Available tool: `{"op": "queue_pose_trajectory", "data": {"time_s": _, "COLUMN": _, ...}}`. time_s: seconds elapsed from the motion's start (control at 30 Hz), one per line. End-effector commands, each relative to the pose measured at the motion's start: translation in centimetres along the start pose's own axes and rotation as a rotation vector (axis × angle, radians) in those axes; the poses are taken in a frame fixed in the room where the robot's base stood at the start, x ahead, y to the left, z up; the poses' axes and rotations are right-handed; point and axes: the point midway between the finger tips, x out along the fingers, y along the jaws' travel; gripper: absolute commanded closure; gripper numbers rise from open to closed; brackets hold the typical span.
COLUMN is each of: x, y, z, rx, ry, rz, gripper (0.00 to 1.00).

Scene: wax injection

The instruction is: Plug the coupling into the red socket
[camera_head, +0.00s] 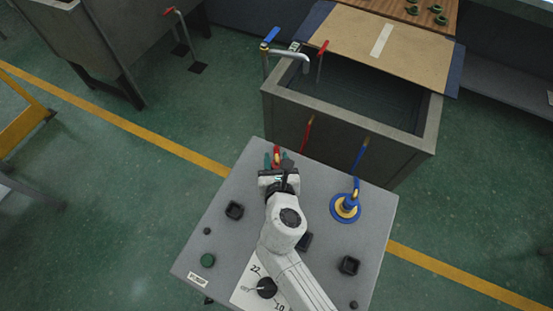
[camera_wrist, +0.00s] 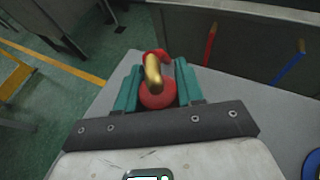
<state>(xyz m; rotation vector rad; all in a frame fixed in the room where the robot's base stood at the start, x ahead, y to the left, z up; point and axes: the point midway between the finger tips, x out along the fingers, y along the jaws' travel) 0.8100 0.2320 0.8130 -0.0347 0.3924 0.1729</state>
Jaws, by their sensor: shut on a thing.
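My gripper (camera_wrist: 158,88) has its teal fingers shut on the coupling (camera_wrist: 153,72), a brass-coloured bent piece with red at its upper end. A round red part (camera_wrist: 158,97) shows between the fingers just below the brass; I cannot tell whether it belongs to the coupling or is the red socket. In the head view my gripper (camera_head: 277,163) is at the far left part of the grey console (camera_head: 330,180), with red and brass showing at the fingers. The wrist hides most of this spot, so I cannot tell whether the coupling is seated.
A blue fitting with a yellow ring (camera_head: 345,208) stands on the console's right. A grey tank (camera_head: 285,112) with red and blue pipes stands just behind.

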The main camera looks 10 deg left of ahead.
Motion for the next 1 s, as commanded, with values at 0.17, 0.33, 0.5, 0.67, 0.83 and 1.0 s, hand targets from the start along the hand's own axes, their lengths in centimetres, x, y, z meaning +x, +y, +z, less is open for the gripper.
{"op": "queue_pose_trajectory", "data": {"time_s": 0.17, "x": 0.2, "y": 0.0, "z": -0.4, "rx": 0.000, "ry": 0.000, "rz": 0.000, "gripper": 0.94}}
{"op": "queue_pose_trajectory", "data": {"time_s": 0.33, "x": 0.3, "y": 0.0, "z": -0.8, "rx": 0.000, "ry": 0.000, "rz": 0.000, "gripper": 0.94}}
{"op": "queue_pose_trajectory", "data": {"time_s": 0.5, "x": 0.5, "y": 0.0, "z": -1.2, "rx": 0.000, "ry": 0.000, "rz": 0.000, "gripper": 0.94}}
{"op": "queue_pose_trajectory", "data": {"time_s": 0.67, "x": 0.5, "y": 0.0, "z": -1.2, "rx": 0.000, "ry": 0.000, "rz": 0.000, "gripper": 0.57}}
{"op": "queue_pose_trajectory", "data": {"time_s": 0.83, "x": 0.5, "y": 0.0, "z": -1.2, "rx": 0.000, "ry": 0.000, "rz": 0.000, "gripper": 0.41}}
{"op": "queue_pose_trajectory", "data": {"time_s": 1.0, "x": 0.5, "y": 0.0, "z": -1.2, "rx": 0.000, "ry": 0.000, "rz": 0.000, "gripper": 0.33}}
